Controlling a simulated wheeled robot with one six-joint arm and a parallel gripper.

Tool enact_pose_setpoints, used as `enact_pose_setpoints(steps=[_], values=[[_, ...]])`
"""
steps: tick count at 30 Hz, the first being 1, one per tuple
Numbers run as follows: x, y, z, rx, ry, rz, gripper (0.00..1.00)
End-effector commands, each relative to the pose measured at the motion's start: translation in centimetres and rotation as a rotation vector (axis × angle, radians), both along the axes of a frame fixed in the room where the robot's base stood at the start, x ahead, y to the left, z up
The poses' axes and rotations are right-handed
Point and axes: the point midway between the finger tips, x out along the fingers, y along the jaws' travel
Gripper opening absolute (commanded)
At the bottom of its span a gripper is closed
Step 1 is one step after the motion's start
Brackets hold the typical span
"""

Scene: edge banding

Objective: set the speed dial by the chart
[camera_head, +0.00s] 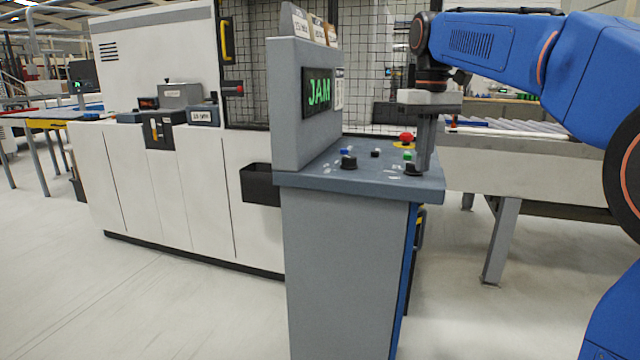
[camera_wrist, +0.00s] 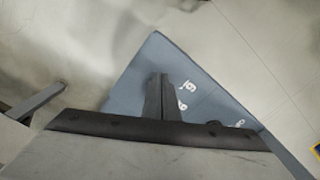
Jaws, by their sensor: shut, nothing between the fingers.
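My gripper (camera_head: 424,170) is shut and empty, pointing down at the right end of the grey control console (camera_head: 385,183). Its fingertips are right beside a black knob (camera_head: 411,170); I cannot tell if they touch it. Another black knob (camera_head: 348,163) stands further left on the console. Which knob is the speed dial is not readable. A small white sheet (camera_head: 339,88), perhaps the chart, is beside the green "JAM" display (camera_head: 318,92); its text is too small to read. In the wrist view, the shut fingers (camera_wrist: 159,80) are over the blue-grey console top, partly hiding white printed numbers (camera_wrist: 187,88).
A red mushroom button (camera_head: 406,137) on a yellow base, a green button (camera_head: 408,155) and a blue button (camera_head: 344,153) stand on the console near the knobs. A roller conveyor (camera_head: 520,135) is behind at the right. The floor in front is clear.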

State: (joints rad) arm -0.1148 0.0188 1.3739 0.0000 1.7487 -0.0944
Motion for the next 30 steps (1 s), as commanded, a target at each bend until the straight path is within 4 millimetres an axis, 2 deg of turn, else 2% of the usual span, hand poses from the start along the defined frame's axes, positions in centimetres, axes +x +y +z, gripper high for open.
enact_pose_setpoints(steps=[12,30], values=[[0.42,-0.83,-0.01,0.000,0.000,0.000,0.00],[0.31,-1.05,0.03,0.000,-0.001,0.000,0.00]])
